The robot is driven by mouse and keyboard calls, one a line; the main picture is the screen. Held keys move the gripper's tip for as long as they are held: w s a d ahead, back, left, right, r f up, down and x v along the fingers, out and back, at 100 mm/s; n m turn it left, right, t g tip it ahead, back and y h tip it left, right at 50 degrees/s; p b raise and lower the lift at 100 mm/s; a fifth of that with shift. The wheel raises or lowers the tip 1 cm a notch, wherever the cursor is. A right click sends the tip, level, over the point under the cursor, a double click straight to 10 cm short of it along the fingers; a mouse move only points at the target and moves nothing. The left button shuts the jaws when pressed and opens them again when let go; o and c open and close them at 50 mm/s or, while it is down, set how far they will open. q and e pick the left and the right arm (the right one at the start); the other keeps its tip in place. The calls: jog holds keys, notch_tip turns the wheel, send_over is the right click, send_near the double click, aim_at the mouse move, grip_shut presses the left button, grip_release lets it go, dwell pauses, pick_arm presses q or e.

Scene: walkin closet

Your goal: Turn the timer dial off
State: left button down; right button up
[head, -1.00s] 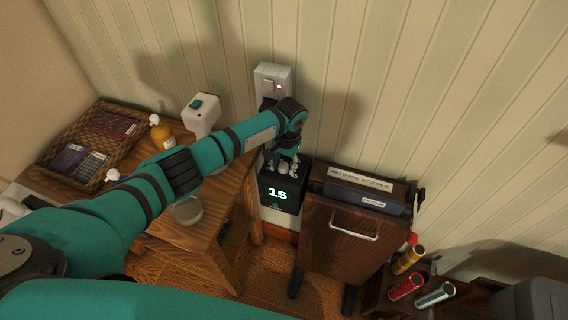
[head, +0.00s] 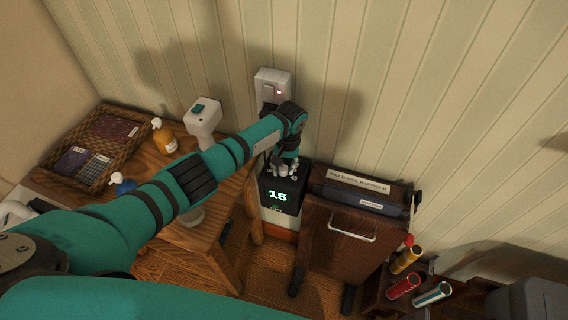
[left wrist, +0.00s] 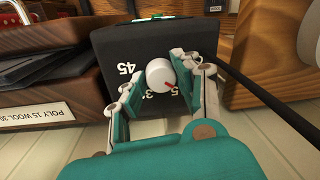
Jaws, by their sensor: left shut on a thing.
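The timer is a black box (head: 287,201) low against the wall, with a lit "15" on its front in the head view. Its white round dial (left wrist: 159,75) with a red pointer mark sits on the face with printed numbers in the left wrist view. The red mark points toward the lower right. My left gripper (left wrist: 160,82) has a finger on each side of the dial and is shut on it. In the head view my left gripper (head: 284,171) covers the dial from above. My right gripper is not in view.
A wooden table (head: 198,241) with a wicker basket (head: 136,117) and bottles stands left of the timer. A dark wooden case (head: 336,247) stands close on its right. A white wall unit (head: 273,82) is above. A dark cable passes beside the timer in the left wrist view.

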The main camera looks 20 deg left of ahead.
pick_arm(q)
jog(key=n+p, duration=0.1)
jog(key=n, duration=0.1)
jog(key=shift+r+n, duration=0.1)
jog(key=shift+n, duration=0.2)
jog(key=shift+w+n+p, duration=0.1)
jog(key=shift+n+p, duration=0.2)
jog(key=shift+n, duration=1.1)
jog(key=c, duration=1)
grip_release()
jog(key=shift+o, duration=0.2)
